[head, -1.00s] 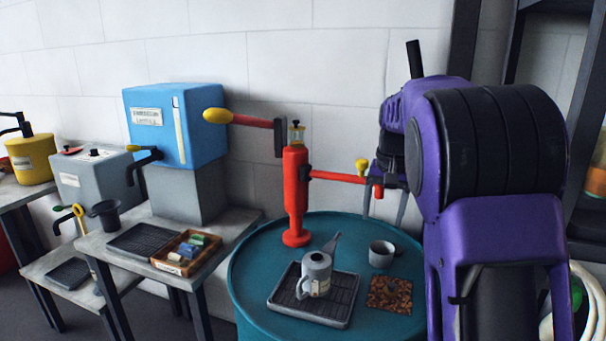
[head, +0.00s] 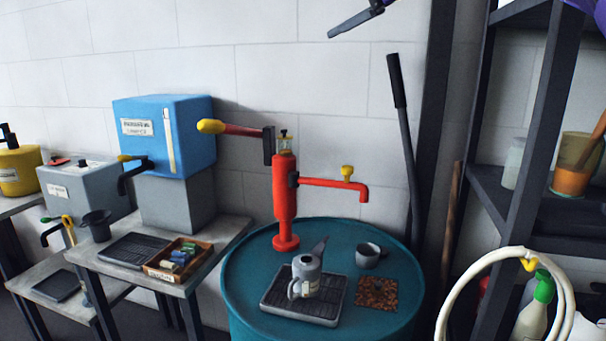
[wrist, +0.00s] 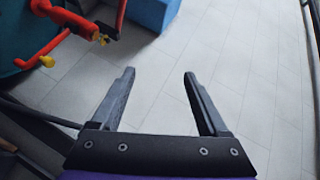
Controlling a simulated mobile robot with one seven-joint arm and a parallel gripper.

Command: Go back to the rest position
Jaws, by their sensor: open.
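My gripper (wrist: 158,78) is open and empty in the wrist view, its two dark fingers apart in front of the pale tiled wall. In the head view only a dark fingertip part of it (head: 357,20) and a bit of my purple arm show at the top right edge. It is high above the teal drum (head: 240,262) and touches nothing that I can see. The red pump (head: 285,200) stands on the drum; it also shows at the upper left of the wrist view (wrist: 58,15).
On the drum are a grey oil can (head: 308,275) on a dark tray (head: 325,312), a grey cup (head: 368,256) and a brown speckled mat (head: 376,293). A long dark lever (head: 404,130) stands by the wall. A dark shelf (head: 512,190) is at right, a white hose (head: 455,295) below.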

